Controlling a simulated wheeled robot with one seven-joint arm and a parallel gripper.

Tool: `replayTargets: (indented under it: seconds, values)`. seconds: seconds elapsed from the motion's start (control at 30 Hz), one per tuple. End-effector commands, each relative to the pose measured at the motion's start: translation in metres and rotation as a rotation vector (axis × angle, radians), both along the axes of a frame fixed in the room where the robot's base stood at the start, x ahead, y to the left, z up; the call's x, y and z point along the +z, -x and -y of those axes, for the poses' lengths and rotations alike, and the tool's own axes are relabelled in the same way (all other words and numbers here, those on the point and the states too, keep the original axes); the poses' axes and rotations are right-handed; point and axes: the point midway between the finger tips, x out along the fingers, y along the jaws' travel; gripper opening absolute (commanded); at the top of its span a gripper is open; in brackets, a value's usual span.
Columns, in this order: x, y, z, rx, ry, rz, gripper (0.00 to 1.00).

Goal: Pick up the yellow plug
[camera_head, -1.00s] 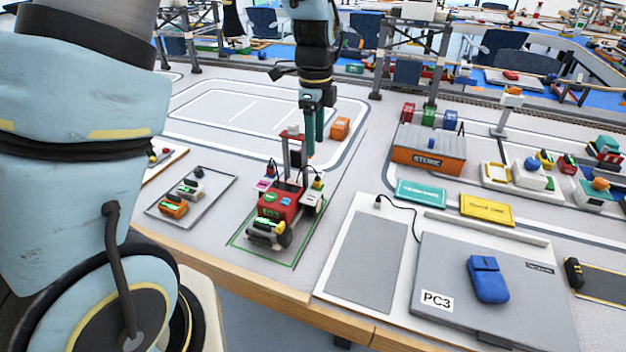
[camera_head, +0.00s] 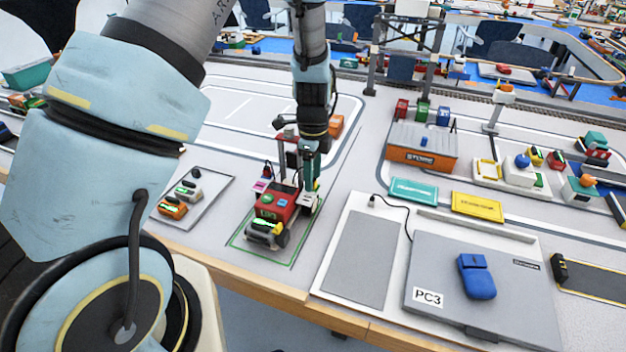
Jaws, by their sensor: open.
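A red device (camera_head: 275,206) with coloured buttons stands inside a green outline near the table's front edge. A pale side block with small plugs is on its right. The yellow plug there is largely hidden by my gripper, and I cannot make out its shape. My gripper (camera_head: 311,181) points down with teal fingers, open, at the right rear of the red device, over the side block. I cannot tell whether the fingers touch the plug or stand around it.
A dark post rises behind the red device, close to my gripper. A tray (camera_head: 213,208) with several small connectors lies to the left. A grey laptop (camera_head: 483,312) marked PC3 and an orange box (camera_head: 424,160) are to the right.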

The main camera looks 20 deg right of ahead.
Motion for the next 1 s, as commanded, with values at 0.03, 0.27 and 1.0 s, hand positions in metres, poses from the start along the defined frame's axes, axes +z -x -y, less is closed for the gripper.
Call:
replayTargets:
  seconds: [0.03, 0.27, 1.0]
  values:
    - [-0.002, 0.0002, -0.0001, 0.0, -0.001, -0.001, 0.57]
    - [-0.0044, -0.0001, 0.0002, -0.001, 0.001, 0.001, 0.57]
    - [-0.0041, 0.0001, 0.0, 0.0, 0.001, 0.001, 0.0]
